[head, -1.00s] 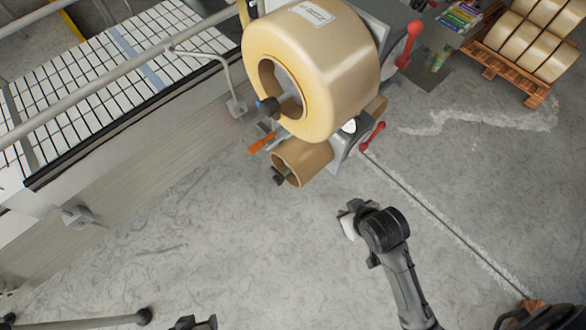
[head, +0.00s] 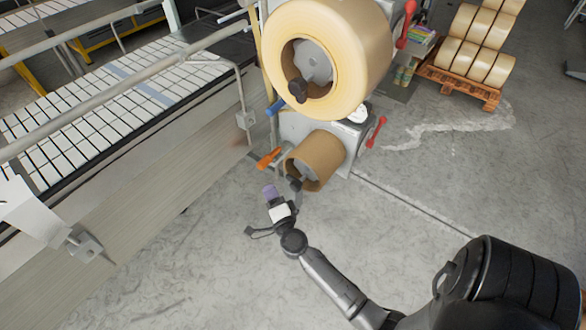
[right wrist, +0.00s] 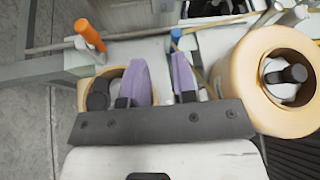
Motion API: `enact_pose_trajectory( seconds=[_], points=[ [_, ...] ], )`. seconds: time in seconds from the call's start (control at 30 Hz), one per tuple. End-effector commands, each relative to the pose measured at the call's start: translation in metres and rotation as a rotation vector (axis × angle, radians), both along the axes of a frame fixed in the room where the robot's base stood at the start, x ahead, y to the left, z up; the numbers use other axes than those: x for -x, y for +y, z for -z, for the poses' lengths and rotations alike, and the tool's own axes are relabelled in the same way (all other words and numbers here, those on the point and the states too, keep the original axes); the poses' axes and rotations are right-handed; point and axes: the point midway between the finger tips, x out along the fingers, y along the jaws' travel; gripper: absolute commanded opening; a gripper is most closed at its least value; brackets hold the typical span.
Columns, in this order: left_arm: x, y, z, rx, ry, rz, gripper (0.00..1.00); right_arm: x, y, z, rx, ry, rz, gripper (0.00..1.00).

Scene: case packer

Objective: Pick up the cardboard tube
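The brown cardboard tube (head: 326,153) sits on the lower spindle of a grey machine, below a large tape roll. A dark knob stands at its open end. My right gripper (head: 281,190) is in front of and slightly below this end in the head view, its purple fingers apart and nothing visible between them. In the right wrist view the fingers (right wrist: 163,80) show spread, with the tube's rim (right wrist: 112,73) behind and left of the left finger. That finger hides part of the tube; I cannot tell whether they touch. My left gripper is not in view.
The large tan tape roll (head: 372,48) hangs just above the tube. An orange handle (head: 269,158) sticks out left of it, and a red lever (head: 376,131) is at its right. A conveyor (head: 120,90) runs along the left. A pallet (head: 462,87) holds rolls. The floor in front is clear.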

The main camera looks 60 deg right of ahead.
Motion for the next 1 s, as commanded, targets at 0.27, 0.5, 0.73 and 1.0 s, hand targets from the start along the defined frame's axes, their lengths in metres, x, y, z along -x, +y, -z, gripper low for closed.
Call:
enact_pose_trajectory(
  seconds=[0.27, 0.5, 0.73, 1.0],
  points=[
    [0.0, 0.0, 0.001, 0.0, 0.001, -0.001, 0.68, 0.048, -0.052, 0.018, -0.18, -0.055, 0.426, 0.26],
    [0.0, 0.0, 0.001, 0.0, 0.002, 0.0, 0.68, 0.068, -0.066, 0.02, -0.191, -0.067, 0.576, 0.26],
    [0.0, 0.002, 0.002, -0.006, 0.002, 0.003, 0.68, 0.055, -0.099, 0.018, -0.187, -0.07, 0.589, 0.26],
    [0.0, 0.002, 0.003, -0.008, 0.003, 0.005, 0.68, 0.039, -0.133, 0.017, -0.189, -0.069, 0.589, 0.26]
  ],
)
